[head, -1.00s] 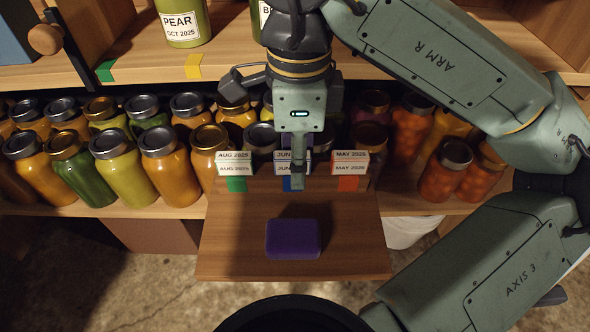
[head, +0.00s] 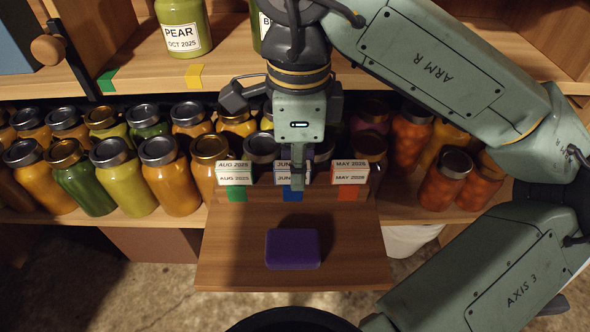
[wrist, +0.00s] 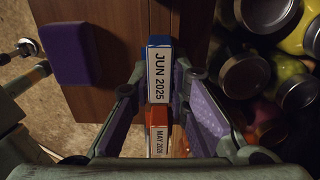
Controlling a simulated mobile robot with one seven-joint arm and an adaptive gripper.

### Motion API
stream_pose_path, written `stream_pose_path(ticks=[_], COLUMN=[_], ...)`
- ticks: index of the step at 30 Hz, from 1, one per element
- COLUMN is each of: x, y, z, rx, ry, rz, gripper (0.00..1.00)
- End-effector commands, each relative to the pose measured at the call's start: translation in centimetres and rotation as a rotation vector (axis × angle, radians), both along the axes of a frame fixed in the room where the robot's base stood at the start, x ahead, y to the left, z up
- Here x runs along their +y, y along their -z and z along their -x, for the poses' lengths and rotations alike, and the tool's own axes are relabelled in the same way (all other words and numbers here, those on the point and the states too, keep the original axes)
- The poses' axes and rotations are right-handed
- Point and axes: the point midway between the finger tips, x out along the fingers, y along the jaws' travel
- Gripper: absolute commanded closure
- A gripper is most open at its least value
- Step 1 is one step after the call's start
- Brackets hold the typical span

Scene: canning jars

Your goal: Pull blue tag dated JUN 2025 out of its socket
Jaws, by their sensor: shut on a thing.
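The blue tag dated JUN 2025 (wrist: 159,72) shows its white label and blue top end in the wrist view. In the head view its label (head: 284,178) is partly hidden behind my gripper (head: 298,180). The tag stands in line between its neighbours, with its blue base (head: 292,195) low at the rack. My gripper points down at it, with one finger on each side in the wrist view (wrist: 158,105), shut on the tag. The socket itself is hidden.
A green tag dated AUG 2025 (head: 233,178) stands left and an orange tag dated MAY 2026 (head: 350,178) right, both close. A purple block (head: 293,249) lies on the wooden board (head: 225,265) in front. Several jars (head: 120,180) crowd both sides and behind.

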Motion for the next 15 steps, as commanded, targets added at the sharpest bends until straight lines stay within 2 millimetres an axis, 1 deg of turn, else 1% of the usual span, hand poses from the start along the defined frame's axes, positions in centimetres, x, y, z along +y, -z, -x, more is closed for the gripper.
stream_pose_path(ticks=[15], x=[0.0], y=[-1.8], z=[0.0], rx=[0.000], ry=[0.000], rz=[0.000], gripper=[1.00])
